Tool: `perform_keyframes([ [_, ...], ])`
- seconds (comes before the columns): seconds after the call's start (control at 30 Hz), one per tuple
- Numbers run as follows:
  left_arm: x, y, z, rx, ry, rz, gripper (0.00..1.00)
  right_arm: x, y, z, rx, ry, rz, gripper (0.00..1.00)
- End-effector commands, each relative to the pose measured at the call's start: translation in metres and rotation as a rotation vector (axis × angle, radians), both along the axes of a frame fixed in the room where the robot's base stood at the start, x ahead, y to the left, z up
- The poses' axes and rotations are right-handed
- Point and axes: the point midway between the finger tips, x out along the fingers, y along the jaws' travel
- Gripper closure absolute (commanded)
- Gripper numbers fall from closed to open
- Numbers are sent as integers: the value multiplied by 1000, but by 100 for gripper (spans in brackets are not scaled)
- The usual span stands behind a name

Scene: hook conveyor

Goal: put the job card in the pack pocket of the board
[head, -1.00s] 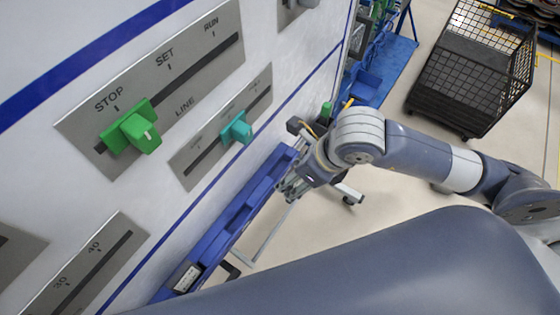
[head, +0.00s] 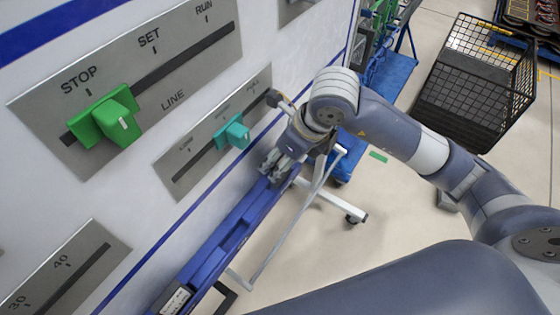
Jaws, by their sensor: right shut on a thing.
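My right gripper (head: 275,167) reaches in from the right and points down over the long blue rail (head: 222,243) beside the white panel. Its fingers are small and partly hidden here. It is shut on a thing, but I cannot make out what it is. I cannot pick out the job card, the board or a pack pocket in this view. My left gripper is not in view.
The white panel fills the left, with a green slider (head: 105,117) at STOP and a teal slider (head: 233,133) mid-slot. A white wheeled frame (head: 322,188) stands close by my right gripper. A black mesh cart (head: 475,85) stands at the upper right. Open floor lies between.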

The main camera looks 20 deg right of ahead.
Motion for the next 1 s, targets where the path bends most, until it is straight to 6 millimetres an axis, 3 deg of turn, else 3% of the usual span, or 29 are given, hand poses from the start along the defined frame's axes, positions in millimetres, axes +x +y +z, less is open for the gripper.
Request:
perform_keyframes([
  [0.13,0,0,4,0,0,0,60,6,1,-4,0,2,2,71],
  [0.4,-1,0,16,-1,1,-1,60,5,1,-34,0,3,1,71],
  [0.77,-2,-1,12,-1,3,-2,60,6,1,-39,-1,-1,1,71],
  [0.8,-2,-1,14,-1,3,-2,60,6,1,-38,0,0,1,38],
  [0.83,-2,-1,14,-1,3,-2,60,6,1,-38,-1,0,2,32],
  [0.87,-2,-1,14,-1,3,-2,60,6,1,-38,0,0,1,27],
  [1.0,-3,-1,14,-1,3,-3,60,6,1,-38,0,0,1,27],
])
